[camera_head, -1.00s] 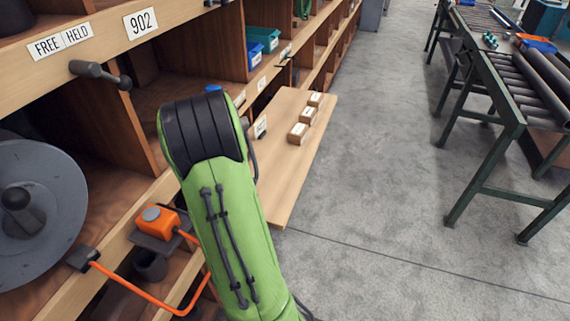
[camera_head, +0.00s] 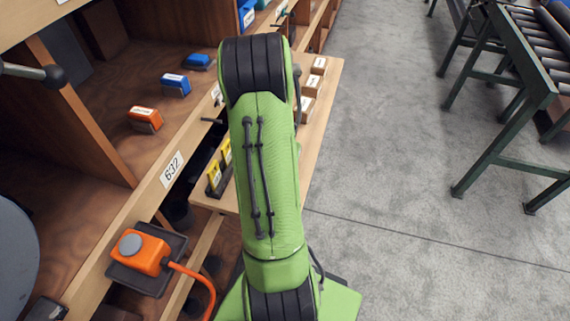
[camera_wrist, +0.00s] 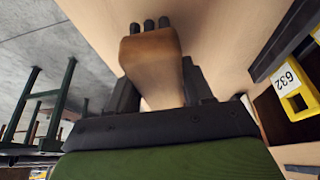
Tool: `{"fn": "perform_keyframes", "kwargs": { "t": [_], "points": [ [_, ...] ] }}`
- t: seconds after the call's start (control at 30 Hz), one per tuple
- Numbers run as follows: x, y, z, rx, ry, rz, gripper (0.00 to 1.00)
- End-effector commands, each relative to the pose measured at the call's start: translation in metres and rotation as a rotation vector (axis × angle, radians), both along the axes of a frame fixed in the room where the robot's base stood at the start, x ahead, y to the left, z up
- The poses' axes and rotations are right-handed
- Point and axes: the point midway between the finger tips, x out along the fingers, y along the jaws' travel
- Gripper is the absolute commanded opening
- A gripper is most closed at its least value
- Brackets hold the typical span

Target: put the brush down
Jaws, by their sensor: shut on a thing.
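In the wrist view my gripper (camera_wrist: 160,92) is shut on a brown wooden block-like thing, which looks to be the brush (camera_wrist: 152,55). Dark stubby ends stick out at its far end. A pale wooden board fills the picture behind the brush; I cannot tell whether they touch. In the head view my green arm hides the gripper and the brush. The pale board (camera_head: 318,130) juts out from the shelving there, partly behind my arm.
Small brown boxes (camera_head: 318,66) stand along the board. Yellow-labelled things (camera_head: 214,177) are at its near left. The shelf holds a blue box (camera_head: 176,84) and an orange box (camera_head: 145,119). An orange button box (camera_head: 140,252) with a cable is mounted at lower left.

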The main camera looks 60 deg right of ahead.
Motion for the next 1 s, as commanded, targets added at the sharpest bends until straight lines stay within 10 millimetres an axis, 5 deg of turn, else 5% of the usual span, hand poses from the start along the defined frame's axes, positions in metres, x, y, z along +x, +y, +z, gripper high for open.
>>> {"fn": "perform_keyframes", "kwargs": {
  "t": [0.1,0.43,0.47,0.6,1.0],
  "points": [
    [-0.001,0.000,-0.022,0.003,0.002,-0.001,0.09],
    [0.000,0.000,-0.024,0.000,0.000,0.000,0.09],
    [0.000,0.000,-0.025,0.001,0.000,0.000,0.52],
    [0.000,0.000,-0.023,0.001,0.001,0.001,0.74],
    [0.000,0.002,-0.012,-0.002,-0.001,0.001,0.76]
  ]
}}
